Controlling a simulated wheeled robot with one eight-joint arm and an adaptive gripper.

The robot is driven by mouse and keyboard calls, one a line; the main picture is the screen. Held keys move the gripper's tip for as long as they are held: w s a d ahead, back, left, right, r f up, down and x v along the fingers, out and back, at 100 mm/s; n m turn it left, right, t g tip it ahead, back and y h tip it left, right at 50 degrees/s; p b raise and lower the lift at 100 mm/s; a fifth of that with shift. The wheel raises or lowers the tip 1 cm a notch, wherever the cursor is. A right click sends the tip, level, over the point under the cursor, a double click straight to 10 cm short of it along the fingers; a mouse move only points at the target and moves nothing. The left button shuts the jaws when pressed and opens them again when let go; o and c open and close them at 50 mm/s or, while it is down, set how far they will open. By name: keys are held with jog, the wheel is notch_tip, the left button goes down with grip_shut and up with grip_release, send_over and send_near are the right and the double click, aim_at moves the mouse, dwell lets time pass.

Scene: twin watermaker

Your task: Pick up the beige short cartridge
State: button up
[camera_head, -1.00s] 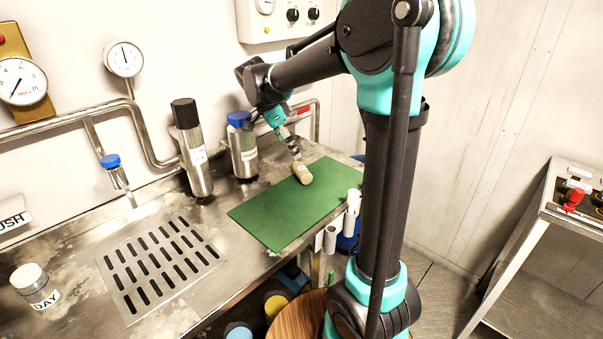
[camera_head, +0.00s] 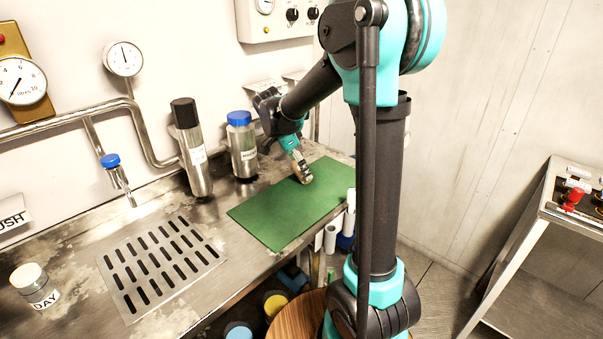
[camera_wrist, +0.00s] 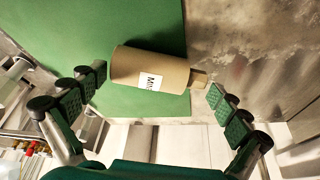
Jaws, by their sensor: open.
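The beige short cartridge (camera_wrist: 145,68) lies on its side on the green mat (camera_wrist: 120,20) in the wrist view, with a white label and a narrow neck pointing right, past the mat's edge. My gripper (camera_wrist: 158,95) is open, one finger on either side of the cartridge, near its two ends; no contact is visible. In the head view my gripper (camera_head: 303,172) is low over the far part of the mat (camera_head: 265,218), and the cartridge is mostly hidden there by my fingers.
A steel cylinder with a black cap (camera_head: 193,150) and a blue-capped container (camera_head: 242,150) stand left of my gripper. A slotted drain (camera_head: 160,262) and a DAY jar (camera_head: 35,286) are farther left. The near part of the mat is clear.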

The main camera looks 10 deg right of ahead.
jog(key=shift+c, duration=0.6)
jog(key=c, duration=0.9)
